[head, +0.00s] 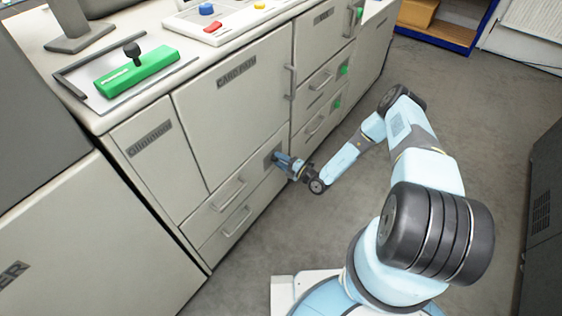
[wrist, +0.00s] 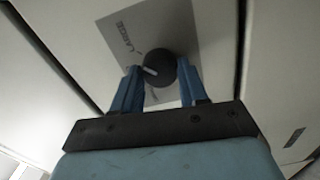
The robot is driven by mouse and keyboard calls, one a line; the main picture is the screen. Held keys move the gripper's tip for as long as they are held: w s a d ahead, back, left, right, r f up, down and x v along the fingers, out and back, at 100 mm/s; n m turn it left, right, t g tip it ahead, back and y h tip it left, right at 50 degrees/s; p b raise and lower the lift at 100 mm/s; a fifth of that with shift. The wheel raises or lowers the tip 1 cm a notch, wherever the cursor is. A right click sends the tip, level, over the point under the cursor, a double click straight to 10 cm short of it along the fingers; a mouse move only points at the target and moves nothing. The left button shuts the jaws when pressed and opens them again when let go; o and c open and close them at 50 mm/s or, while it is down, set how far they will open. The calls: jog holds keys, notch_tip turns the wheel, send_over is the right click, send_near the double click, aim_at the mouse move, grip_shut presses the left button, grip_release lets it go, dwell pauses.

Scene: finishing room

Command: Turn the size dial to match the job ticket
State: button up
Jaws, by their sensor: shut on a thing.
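The size dial (wrist: 160,66) is a dark round knob with a pale pointer line, on a grey plate (wrist: 125,32) on the cabinet front. The word LARGE is printed on the plate; other marks are hidden or too small to read. My gripper (wrist: 160,88) is shut on the dial, one blue finger on each side. In the wrist view the pointer line points to the left. In the head view my gripper (head: 278,160) meets the cabinet front below the CARD PATH panel, and hides the dial. I cannot make out a job ticket.
The cabinet front (head: 235,110) has drawers with bar handles (head: 228,194) left of my gripper. On the counter are a green tool with a black knob (head: 137,70) and a panel with coloured buttons (head: 215,22). The floor (head: 260,260) in front is clear.

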jog(key=n, duration=0.9)
jog(key=shift+s+f+n, duration=0.2)
jog(key=shift+n, duration=0.2)
jog(key=n, duration=0.4)
jog(key=shift+n, duration=2.8)
jog(key=shift+a, duration=0.1)
jog(key=o, duration=1.1)
jog(key=shift+w+r, duration=0.1)
jog(key=shift+w, duration=0.05)
jog(key=shift+c, duration=0.2)
